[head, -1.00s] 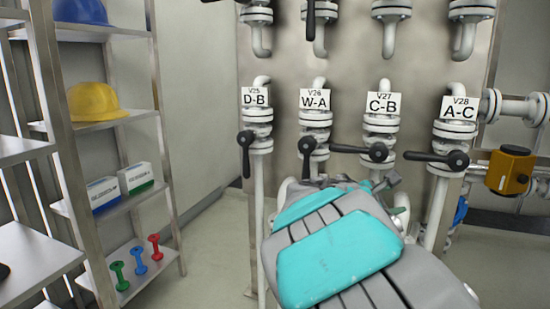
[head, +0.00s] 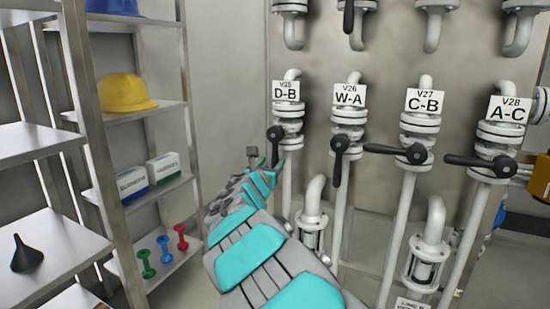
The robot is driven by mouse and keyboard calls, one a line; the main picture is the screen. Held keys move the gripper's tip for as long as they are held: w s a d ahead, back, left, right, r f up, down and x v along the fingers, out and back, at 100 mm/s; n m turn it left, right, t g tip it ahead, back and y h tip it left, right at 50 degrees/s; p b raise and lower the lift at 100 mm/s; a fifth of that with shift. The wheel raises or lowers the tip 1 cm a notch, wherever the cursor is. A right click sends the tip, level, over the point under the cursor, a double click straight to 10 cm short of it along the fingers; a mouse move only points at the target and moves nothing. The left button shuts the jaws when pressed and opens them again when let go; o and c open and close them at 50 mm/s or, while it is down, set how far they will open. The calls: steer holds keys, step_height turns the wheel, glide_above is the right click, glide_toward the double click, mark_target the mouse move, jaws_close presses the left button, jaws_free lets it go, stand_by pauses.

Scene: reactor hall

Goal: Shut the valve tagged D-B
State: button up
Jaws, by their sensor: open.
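The valve tagged D-B (head: 287,127) is a white flanged valve on a vertical pipe, the leftmost of the lower row. Its dark lever (head: 275,147) hangs down along the pipe. My teal and grey arm reaches up from the bottom of the head view. My gripper (head: 264,160) is at its far end, just left of and near the lower part of that lever. It is small and partly hidden by my arm; it is open, and I see nothing held in it. Whether it touches the lever I cannot tell.
To the right, valve W-A (head: 348,126) has its lever down. Valves C-B (head: 420,130) and A-C (head: 500,140) have levers pointing left. A metal shelf (head: 145,108) at left holds a yellow helmet (head: 127,93), boxes and dumbbells. A black funnel (head: 26,257) stands nearer.

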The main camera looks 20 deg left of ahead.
mark_target(274, 159)
steer(key=shift+w+a+r, duration=0.1)
steer(key=shift+w+a, duration=0.05)
steer(key=shift+w, duration=1.85)
jaws_close()
